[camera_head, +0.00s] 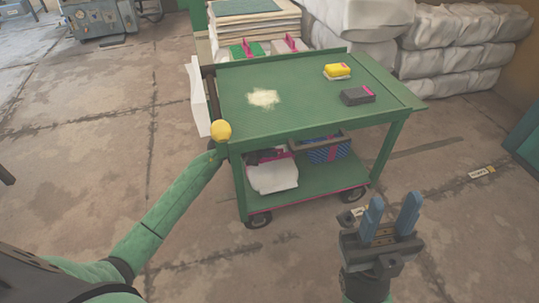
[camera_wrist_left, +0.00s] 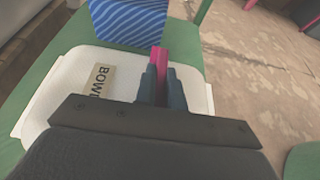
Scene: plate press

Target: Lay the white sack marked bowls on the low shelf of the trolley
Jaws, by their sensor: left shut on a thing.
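The white sack marked bowls (camera_head: 273,178) lies on the low shelf (camera_head: 318,187) of the green trolley, at the shelf's left end. In the left wrist view the white sack (camera_wrist_left: 57,80) lies flat over the green shelf, its tan label (camera_wrist_left: 98,82) partly covered by my gripper. My left gripper (camera_head: 266,157) reaches in under the trolley's top; in the left wrist view it (camera_wrist_left: 160,80) is shut on the sack's pink handle (camera_wrist_left: 159,56). My right gripper (camera_head: 392,216) is open and empty, in front of the trolley to the right.
A blue striped bundle in a dark-rimmed bin (camera_head: 328,150) stands right of the sack on the low shelf. The trolley's top (camera_head: 300,95) is close above my left gripper and holds yellow (camera_head: 338,71) and dark (camera_head: 357,96) items. White sacks (camera_head: 440,65) are stacked behind.

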